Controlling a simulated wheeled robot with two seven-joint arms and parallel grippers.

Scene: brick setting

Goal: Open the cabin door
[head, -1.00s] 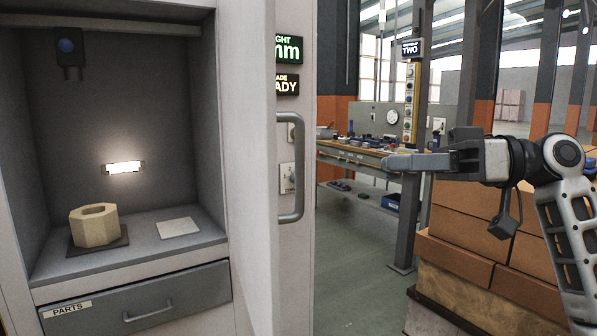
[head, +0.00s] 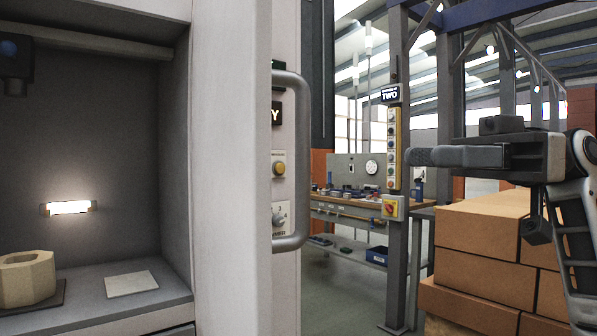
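The cabin door (head: 231,200) is a pale panel seen almost edge-on, standing out from the cabin so that its interior (head: 95,140) shows at the left. Its grey bar handle (head: 302,160) is on the right side of the door. My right gripper (head: 415,157) comes in from the right, level with the handle and pointing left at it, with a gap between them in the picture. Its fingers are seen from the side, so their opening is hidden. My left gripper is not in view.
Inside the cabin, a beige hexagonal block (head: 27,279) sits on a dark pad, beside a pale plate (head: 131,284) and below a lit lamp (head: 68,208). Stacked brown boxes (head: 480,250) stand below my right arm. A workbench (head: 355,210) stands behind, with open floor before it.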

